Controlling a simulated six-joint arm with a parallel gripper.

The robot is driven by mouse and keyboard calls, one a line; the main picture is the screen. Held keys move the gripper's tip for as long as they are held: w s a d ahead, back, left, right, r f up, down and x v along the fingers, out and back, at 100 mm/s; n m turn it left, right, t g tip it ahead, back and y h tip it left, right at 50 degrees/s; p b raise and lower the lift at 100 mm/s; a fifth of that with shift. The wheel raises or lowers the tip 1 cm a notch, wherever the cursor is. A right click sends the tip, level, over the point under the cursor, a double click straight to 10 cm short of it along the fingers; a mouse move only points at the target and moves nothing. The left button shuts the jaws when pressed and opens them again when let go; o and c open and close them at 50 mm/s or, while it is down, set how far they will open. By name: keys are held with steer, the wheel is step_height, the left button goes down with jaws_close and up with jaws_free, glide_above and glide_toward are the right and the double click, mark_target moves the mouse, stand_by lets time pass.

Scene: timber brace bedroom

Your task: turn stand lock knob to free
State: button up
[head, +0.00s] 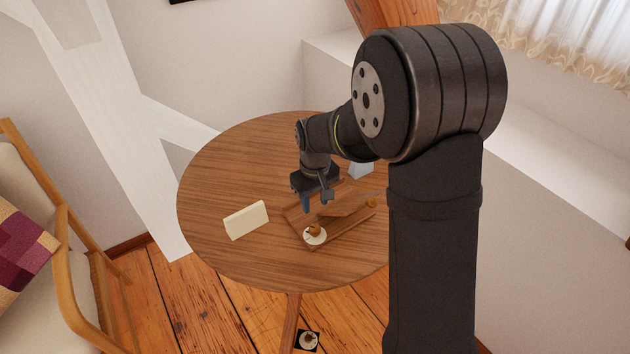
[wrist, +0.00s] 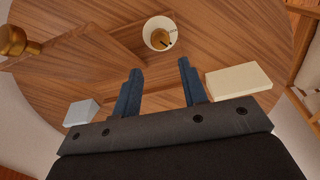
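A wooden stand (head: 355,217) lies on the round table, with a tilted board in its tray. At its near end a brass knob (head: 314,229) sits on a round white dial (head: 316,240). In the wrist view the knob (wrist: 159,40) has a dark pointer line, and the dial (wrist: 150,27) bears small marks too small to read. A second brass knob (head: 371,203) is at the stand's right side. It also shows at the left in the wrist view (wrist: 12,41). My gripper (head: 316,202) is open and empty above the stand, apart from the dial; its blue fingers (wrist: 160,66) point toward it.
A cream block (head: 246,220) stands on the table left of the stand; a pale grey block (head: 361,170) is behind it. The table's left part (head: 225,180) is clear. An armchair (head: 70,270) is at the left. A small dark square with a pale round top (head: 308,340) lies below the table.

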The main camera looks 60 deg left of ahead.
step_height(320, 180, up, 7)
glide_above(314, 228)
steer(key=shift+w+d, duration=0.1)
steer(key=shift+o, duration=0.2)
steer(key=shift+o, duration=1.2)
steer(key=s+a+f+n+t+h, duration=0.1)
steer(key=s+a+n+t+h, duration=0.15)
steer(key=a+n+h, duration=0.35)
steer(key=d+f, duration=0.1)
steer(key=f, duration=0.4)
steer(key=w+d+f+y, duration=0.1)
steer(key=d+f, duration=0.1)
steer(key=f, duration=0.4)
steer(key=w+d+f+y, duration=0.1)
steer(key=d+f, duration=0.1)
steer(key=f, duration=0.3)
steer(key=shift+w+d+f+m+g, duration=0.1)
steer(key=shift+f+m+g, duration=0.1)
steer(key=shift+m+g, duration=0.2)
steer(key=c, duration=1)
